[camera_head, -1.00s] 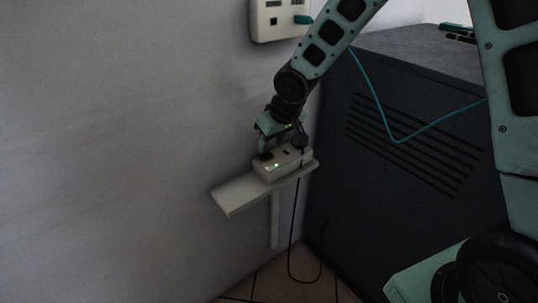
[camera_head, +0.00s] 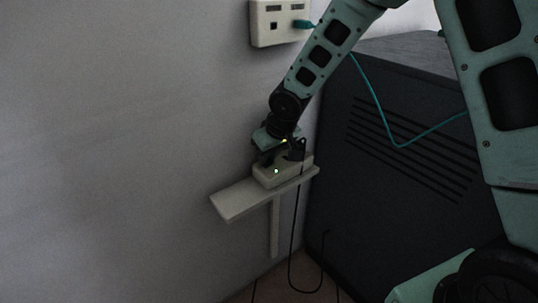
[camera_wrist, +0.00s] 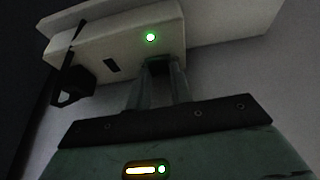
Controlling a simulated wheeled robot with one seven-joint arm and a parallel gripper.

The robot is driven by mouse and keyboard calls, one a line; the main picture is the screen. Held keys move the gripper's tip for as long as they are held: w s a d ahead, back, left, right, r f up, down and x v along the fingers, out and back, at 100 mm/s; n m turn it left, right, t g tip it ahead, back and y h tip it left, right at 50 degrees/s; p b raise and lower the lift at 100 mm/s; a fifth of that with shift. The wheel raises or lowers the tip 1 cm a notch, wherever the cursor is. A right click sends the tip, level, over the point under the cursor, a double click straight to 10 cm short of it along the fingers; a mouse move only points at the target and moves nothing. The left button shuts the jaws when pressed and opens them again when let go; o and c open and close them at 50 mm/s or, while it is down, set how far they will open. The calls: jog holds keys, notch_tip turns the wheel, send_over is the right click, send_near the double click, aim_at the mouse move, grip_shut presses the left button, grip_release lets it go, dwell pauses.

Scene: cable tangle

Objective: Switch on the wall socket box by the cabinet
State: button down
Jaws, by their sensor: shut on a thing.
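The white socket box (camera_head: 264,178) sits on a small shelf against the wall, beside the dark cabinet (camera_head: 400,190). My gripper (camera_head: 266,160) is down at the box. In the wrist view, my fingers (camera_wrist: 160,72) are close together on a dark part of the box just below the light. That part looks like a switch, but my fingers mostly hide it. A black plug (camera_wrist: 72,92) with a cable stands in the box beside my gripper.
The pale shelf (camera_head: 233,203) has bare room at its left. A black cable (camera_head: 291,240) hangs from the plug toward the floor. A wall panel (camera_head: 271,38) with a teal plug (camera_head: 303,24) is above. A teal cable (camera_head: 381,117) runs across the cabinet.

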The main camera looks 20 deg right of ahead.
jog(key=b, duration=0.3)
jog(key=shift+a+f+h+b, duration=0.2)
jog(key=shift+f+h+b, duration=0.15)
jog(key=shift+h, duration=0.05)
jog(key=shift+s+r+h+b, duration=0.1)
jog(key=shift+h+b, duration=0.2)
jog(key=shift+b, duration=0.5)
jog(key=shift+r, duration=0.2)
jog(key=c, duration=1.2)
grip_release()
jog(key=shift+c, duration=0.2)
jog(key=shift+r, duration=0.1)
jog(key=p+v, duration=0.5)
jog(key=v, duration=1.2)
jog(key=shift+s+a, duration=0.15)
jog(key=shift+s, duration=0.25)
